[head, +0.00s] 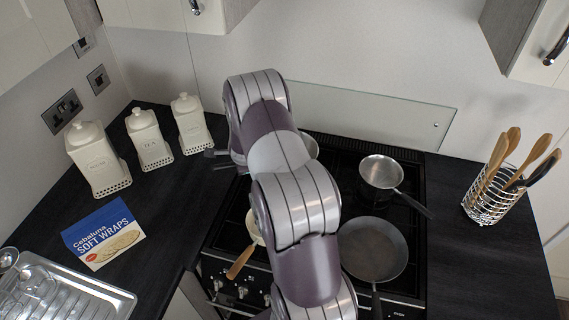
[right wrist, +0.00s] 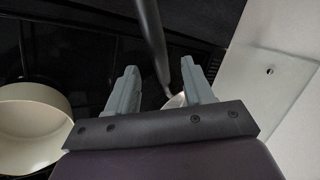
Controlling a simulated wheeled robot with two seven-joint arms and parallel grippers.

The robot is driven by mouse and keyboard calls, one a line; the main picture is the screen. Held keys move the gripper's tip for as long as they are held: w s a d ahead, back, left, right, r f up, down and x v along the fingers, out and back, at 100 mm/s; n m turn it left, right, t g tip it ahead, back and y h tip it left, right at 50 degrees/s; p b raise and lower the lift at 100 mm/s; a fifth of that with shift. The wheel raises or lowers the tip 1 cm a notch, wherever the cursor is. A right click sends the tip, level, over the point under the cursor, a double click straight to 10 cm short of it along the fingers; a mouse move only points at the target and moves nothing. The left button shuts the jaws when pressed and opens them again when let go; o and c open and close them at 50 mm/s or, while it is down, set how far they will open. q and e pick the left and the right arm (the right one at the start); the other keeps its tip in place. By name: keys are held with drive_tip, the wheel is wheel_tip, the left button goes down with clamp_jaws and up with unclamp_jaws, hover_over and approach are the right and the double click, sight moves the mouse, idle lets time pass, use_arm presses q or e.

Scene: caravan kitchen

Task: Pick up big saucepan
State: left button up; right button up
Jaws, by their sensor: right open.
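A steel saucepan (head: 309,144) stands at the back left of the hob, mostly hidden behind my right arm in the head view. In the right wrist view a dark handle (right wrist: 152,40) runs down to a small visible piece of bright metal pan (right wrist: 177,101). My right gripper (head: 218,160) is at the left of the hob, largely covered by its own arm. In the right wrist view its fingers (right wrist: 160,82) are apart, with the handle showing between them; I cannot tell whether they touch it. A smaller-looking saucepan (head: 380,172) stands at the back right. My left gripper is out of view.
A cream pan (right wrist: 32,122) with a wooden handle (head: 240,262) is at the front left of the hob. A frying pan (head: 373,250) is at the front right. A glass splashback (head: 390,115) stands behind. Canisters (head: 148,140) and a wraps packet (head: 103,234) are left; a utensil holder (head: 490,203) is right.

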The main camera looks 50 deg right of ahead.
drive_tip(key=p+x, duration=0.1)
drive_tip(key=x, duration=0.2)
drive_tip(key=p+x, duration=0.1)
drive_tip(key=x, duration=0.2)
drive_tip(key=shift+w+a, duration=0.2)
drive_tip(key=shift+a, duration=0.05)
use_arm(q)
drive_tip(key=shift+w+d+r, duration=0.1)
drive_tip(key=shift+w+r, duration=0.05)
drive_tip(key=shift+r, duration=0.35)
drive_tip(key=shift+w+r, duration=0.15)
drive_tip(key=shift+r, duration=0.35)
use_arm(e)
drive_tip(key=shift+s, duration=0.15)
drive_tip(key=shift+f, duration=0.1)
clamp_jaws()
